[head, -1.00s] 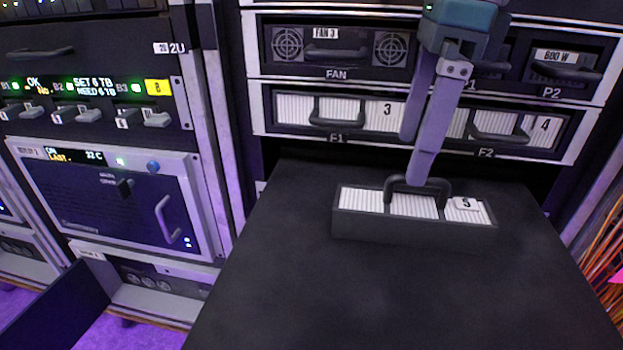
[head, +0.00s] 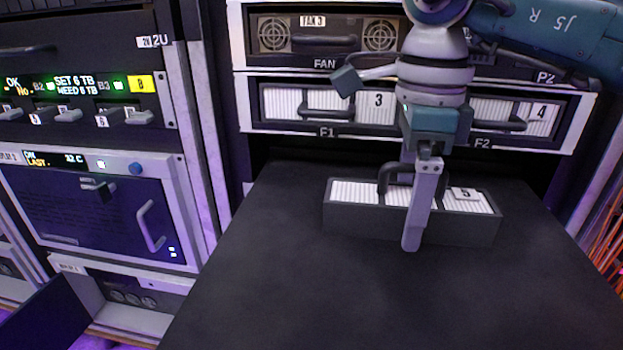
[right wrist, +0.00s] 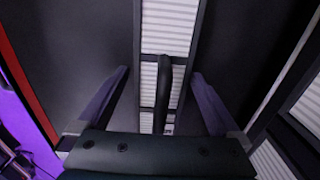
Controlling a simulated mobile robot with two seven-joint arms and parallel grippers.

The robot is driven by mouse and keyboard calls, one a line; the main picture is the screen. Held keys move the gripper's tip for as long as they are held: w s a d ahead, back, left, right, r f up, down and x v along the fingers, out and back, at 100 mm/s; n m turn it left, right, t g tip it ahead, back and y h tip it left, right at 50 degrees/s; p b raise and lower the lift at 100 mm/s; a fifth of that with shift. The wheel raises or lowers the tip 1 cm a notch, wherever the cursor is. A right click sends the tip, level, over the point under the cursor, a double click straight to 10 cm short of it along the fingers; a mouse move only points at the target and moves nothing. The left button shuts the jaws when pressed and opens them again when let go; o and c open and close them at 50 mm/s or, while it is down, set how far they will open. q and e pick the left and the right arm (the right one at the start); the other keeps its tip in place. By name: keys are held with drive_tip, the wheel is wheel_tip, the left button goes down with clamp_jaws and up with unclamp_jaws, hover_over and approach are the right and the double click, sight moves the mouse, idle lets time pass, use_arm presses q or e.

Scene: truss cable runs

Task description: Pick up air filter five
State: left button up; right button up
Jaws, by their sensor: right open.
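Air filter five (head: 352,220) is a dark, long box with white pleats on top, a label 5 and a black arched handle (head: 383,178). It lies on the dark flat surface. My right gripper (head: 409,205) is open and points down over the filter. One finger hangs in front of the filter's front face; the other is mostly hidden. In the right wrist view, the filter (right wrist: 168,28) runs between the two spread fingers of the gripper (right wrist: 160,75). The handle (right wrist: 163,88) stands between them, apart from both. My left gripper is not in view.
The dark work surface (head: 300,300) is bare in front of the filter. Rack units stand at left, and orange cables (head: 603,245) hang at right.

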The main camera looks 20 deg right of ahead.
drive_tip(key=shift+r, duration=0.1)
drive_tip(key=shift+c, duration=0.2)
drive_tip(key=c, duration=1.5)
clamp_jaws()
drive_tip(key=shift+r, duration=0.1)
